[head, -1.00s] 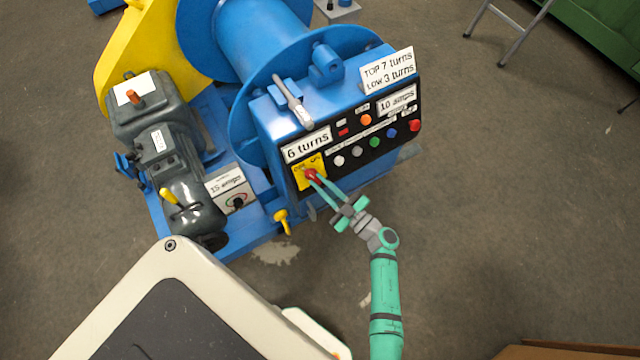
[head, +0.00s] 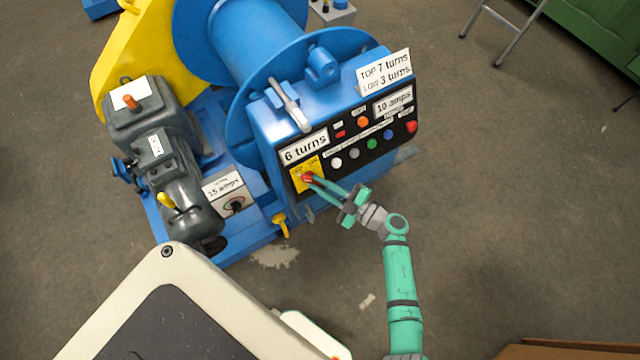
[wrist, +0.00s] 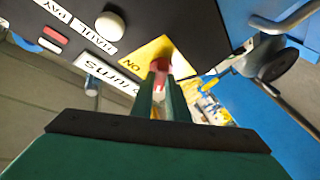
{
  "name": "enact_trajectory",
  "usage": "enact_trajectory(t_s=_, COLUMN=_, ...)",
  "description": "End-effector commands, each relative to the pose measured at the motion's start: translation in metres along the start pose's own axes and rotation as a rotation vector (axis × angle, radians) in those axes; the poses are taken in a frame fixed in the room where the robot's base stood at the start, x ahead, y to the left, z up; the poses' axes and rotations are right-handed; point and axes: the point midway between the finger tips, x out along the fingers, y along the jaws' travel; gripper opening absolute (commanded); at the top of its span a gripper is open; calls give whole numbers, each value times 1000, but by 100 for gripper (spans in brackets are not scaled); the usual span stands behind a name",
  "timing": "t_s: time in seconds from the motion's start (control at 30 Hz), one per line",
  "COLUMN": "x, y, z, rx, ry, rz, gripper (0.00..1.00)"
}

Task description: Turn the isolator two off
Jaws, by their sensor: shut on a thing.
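A red rotary knob (head: 307,177) sits on a yellow plate (head: 297,186) at the lower left of the black control panel; it is the only switch of this kind on the panel. In the wrist view the red knob (wrist: 159,70) shows between the fingers, and the yellow plate (wrist: 150,50) reads "ON". My gripper (head: 314,178) is shut on the red knob, its green fingers reaching in from the lower right. The knob's exact angle is partly hidden by the fingers. I cannot read which isolator this is.
White, grey, green, blue and red buttons (head: 411,127) line the panel right of the knob. A "6 turns" label (head: 305,147) is just above. A grey lever (head: 290,105) stands on the blue housing. Bare floor (head: 500,220) lies to the right.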

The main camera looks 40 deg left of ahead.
Motion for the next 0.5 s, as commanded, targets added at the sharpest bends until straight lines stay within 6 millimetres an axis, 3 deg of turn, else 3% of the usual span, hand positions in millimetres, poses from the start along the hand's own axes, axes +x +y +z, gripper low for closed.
enact_trajectory(t_s=0.13, x=0, y=-1, z=0, rx=-2, ry=1, rz=-3, gripper=0)
enact_trajectory(t_s=0.17, x=0, y=-1, z=0, rx=-2, ry=1, rz=-3, gripper=21)
enact_trajectory(t_s=0.2, x=0, y=-1, z=0, rx=-1, ry=1, rz=-3, gripper=31)
enact_trajectory(t_s=0.5, x=-1, y=0, z=0, rx=0, ry=0, rz=-1, gripper=33)
